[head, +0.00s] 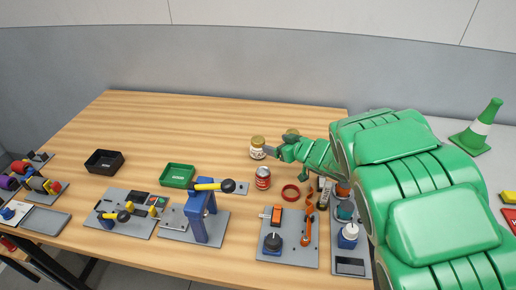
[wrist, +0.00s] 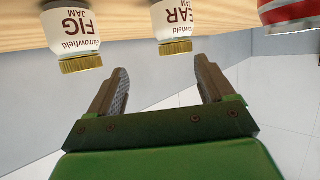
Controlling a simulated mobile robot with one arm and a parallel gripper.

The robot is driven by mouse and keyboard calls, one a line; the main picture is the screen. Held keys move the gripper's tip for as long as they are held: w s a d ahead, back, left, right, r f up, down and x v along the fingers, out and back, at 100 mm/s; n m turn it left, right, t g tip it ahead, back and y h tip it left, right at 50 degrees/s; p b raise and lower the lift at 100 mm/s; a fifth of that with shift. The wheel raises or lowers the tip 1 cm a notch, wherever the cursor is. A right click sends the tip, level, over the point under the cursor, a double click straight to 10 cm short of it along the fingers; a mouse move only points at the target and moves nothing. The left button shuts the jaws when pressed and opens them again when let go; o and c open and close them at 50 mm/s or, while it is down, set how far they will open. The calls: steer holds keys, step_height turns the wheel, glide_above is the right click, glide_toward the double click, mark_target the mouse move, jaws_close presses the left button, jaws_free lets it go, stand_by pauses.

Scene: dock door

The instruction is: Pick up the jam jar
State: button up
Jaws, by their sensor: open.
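Two white jam jars with gold lids show in the wrist view: a fig jam jar (wrist: 75,30) at upper left and a pear jam jar (wrist: 172,20) at upper middle. In the head view one jar (head: 258,150) stands upright on the table just left of my gripper (head: 282,152). A second gold lid (head: 292,132) shows behind my gripper, its jar mostly hidden. The labels are too small to read there. My gripper is open and empty in the wrist view (wrist: 164,77), with the pear jar beyond the gap between its fingers.
A red can (head: 263,178) stands close in front of the jar; it also shows in the wrist view (wrist: 290,12). A red ring (head: 291,194) and mounted fixtures (head: 290,248) lie nearer the front. A green tray (head: 178,176) is further left. The back left table is clear.

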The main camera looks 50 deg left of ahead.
mark_target(262, 143)
steer(key=shift+s+a+f+g, duration=0.2)
steer(key=shift+s+a+g, duration=0.1)
steer(key=shift+s, duration=0.25)
steer(key=shift+s+a+f+g, duration=0.2)
steer(key=shift+s+a, duration=0.1)
steer(key=shift+s, duration=0.25)
steer(key=shift+a, duration=0.2)
steer(key=shift+x, duration=3.6)
steer(key=shift+w+r, duration=0.1)
steer(key=shift+r, duration=0.05)
steer(key=shift+c, duration=0.4)
steer(key=c, duration=1.2)
